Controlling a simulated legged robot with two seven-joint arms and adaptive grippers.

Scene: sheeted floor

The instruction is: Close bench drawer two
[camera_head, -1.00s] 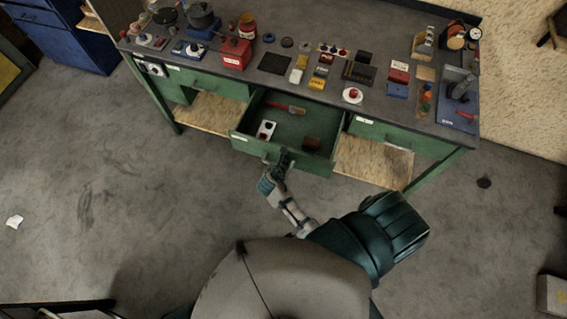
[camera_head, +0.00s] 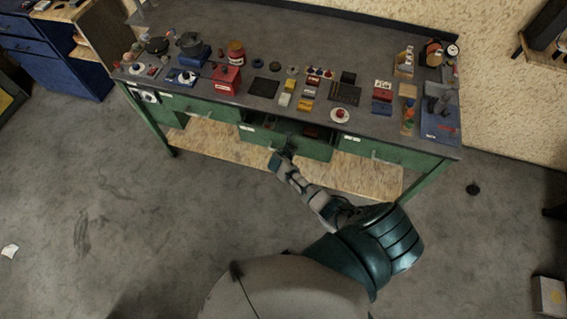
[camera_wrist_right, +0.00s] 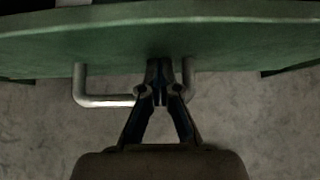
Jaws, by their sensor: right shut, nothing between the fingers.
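The middle green drawer (camera_head: 262,139) of the bench stands slightly open, with a narrow strip of its inside showing above its front. Small items show dimly in that strip. In the right wrist view the shut fingers (camera_wrist_right: 160,84) point at the green drawer front (camera_wrist_right: 210,32), beside the right end of the metal bar handle (camera_wrist_right: 105,100). Nothing shows between the fingertips. Whether they touch the front or the handle, I cannot tell. My left gripper is not in view.
The grey bench top (camera_head: 290,45) carries many small items, among them a red box (camera_head: 226,80) and a blue board (camera_head: 440,125). A wooden lower shelf (camera_head: 225,150) lies below. The floor in front is clear.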

